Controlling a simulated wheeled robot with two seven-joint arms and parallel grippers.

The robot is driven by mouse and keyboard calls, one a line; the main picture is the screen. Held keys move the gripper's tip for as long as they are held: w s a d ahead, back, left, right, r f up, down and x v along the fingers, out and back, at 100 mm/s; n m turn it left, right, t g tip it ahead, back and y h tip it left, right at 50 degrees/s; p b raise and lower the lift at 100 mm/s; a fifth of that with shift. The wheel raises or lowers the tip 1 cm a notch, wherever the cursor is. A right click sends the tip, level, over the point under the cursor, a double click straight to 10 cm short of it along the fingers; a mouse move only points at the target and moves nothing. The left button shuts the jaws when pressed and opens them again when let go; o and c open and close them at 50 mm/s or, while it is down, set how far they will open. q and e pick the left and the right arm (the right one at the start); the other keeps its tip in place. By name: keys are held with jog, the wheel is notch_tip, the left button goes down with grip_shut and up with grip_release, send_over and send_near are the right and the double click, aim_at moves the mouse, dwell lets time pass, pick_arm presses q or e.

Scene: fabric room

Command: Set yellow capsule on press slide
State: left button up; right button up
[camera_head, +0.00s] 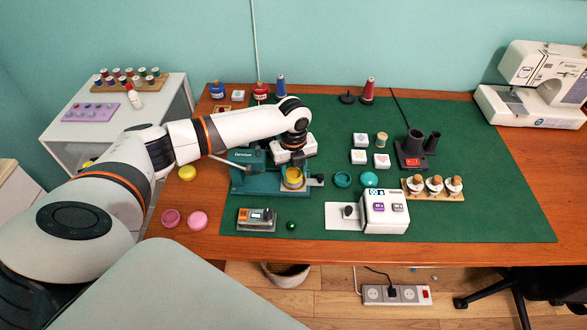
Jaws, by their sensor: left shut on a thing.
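A yellow capsule (293,179) sits at the front of the teal press (258,182), at its slide (314,182). My left gripper (293,167) comes down over the capsule from above and is shut on it. The fingertips are small and partly hidden here, and I cannot tell whether the capsule rests fully on the slide. A second yellow round piece (187,173) lies on the wooden table to the left of the press. My right gripper is not in view.
Two pink round pieces (197,219) lie front left, and teal pieces (369,179) lie right of the press. A grey device (256,219) and a white box (385,211) stand in front. The green mat (490,215) is clear at the right.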

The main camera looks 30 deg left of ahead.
aim_at(294, 177)
pick_arm(q)
jog(key=shift+f+p, duration=0.1)
jog(key=shift+p, duration=0.65)
dwell(1.2)
jog(key=shift+f+b, duration=0.3)
jog(key=shift+f, duration=0.3)
jog(key=o, duration=0.7)
jog(key=shift+r, duration=0.1)
notch_tip(294, 177, up, 11)
jog(key=p, duration=1.1)
dwell(0.3)
